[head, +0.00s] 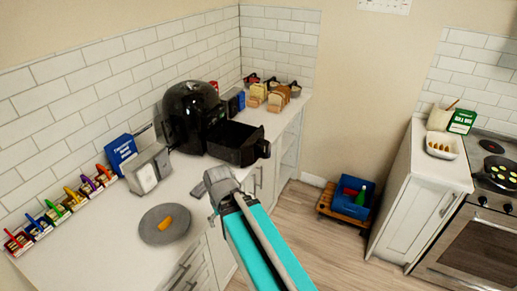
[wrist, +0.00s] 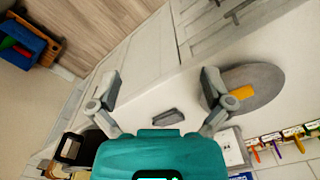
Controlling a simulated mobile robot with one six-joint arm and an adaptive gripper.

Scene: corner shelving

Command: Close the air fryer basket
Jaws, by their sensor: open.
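The black air fryer (head: 193,115) stands on the counter against the tiled wall. Its basket (head: 232,138) is pulled out toward the counter's front edge, with the handle (head: 264,150) at its outer end. My gripper (head: 218,182) is over the counter, nearer the camera than the basket and apart from it. In the wrist view my gripper (wrist: 160,82) has its two fingers spread wide, with nothing held between them. A black looped part, apparently the basket handle (wrist: 70,147), shows at the lower left of the wrist view, outside the left finger.
A round grey plate (head: 165,230) with an orange piece lies on the counter. A silver toaster (head: 148,170) and blue box (head: 121,151) stand left of the fryer. Bread (head: 277,101) stands behind the basket. A small grey slab (wrist: 167,117) lies below the gripper.

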